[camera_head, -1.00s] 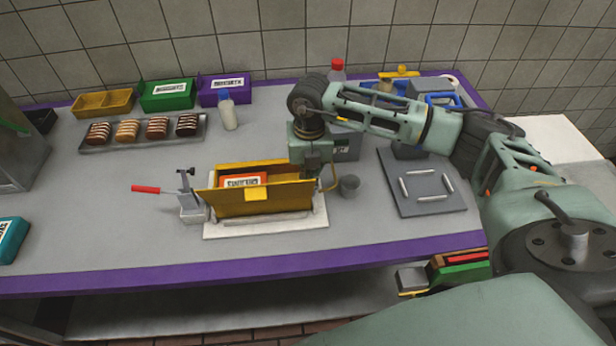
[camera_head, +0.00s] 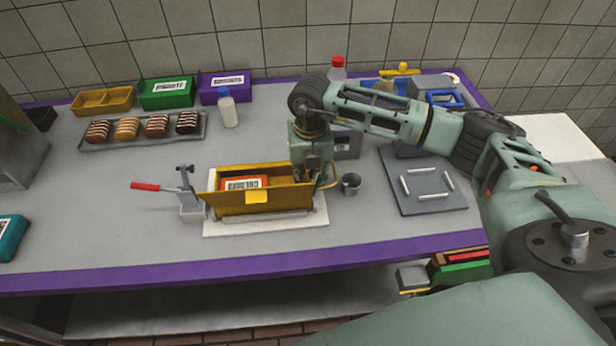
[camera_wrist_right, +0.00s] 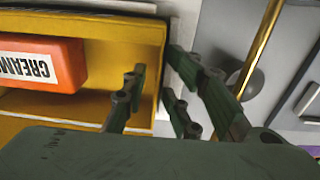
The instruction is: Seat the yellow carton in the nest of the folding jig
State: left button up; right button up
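The yellow carton (camera_head: 230,204) is an open box with a front tab. It lies level within the white folding jig (camera_head: 318,222), over its middle; its underside is hidden, so I cannot see how it sits in the nest. An orange labelled block (camera_head: 240,184) lies inside the carton. My right gripper (camera_wrist_right: 153,95) is at the carton's right end, also seen in the head view (camera_head: 316,180). Its fingers straddle the right end wall, one inside and one outside, apart with a gap beside the wall. My left gripper is in neither view.
A red-handled clamp (camera_head: 187,200) stands at the jig's left. A small grey cup (camera_head: 351,184) stands just right of my right gripper. A grey plate with white bars (camera_head: 417,203) lies further right. A tray of bars (camera_head: 100,145) and coloured boxes stand at the back left.

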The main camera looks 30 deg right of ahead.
notch_tip(320, 180, up, 12)
dwell(0.4)
jog(key=shift+f, duration=0.1)
dwell(0.4)
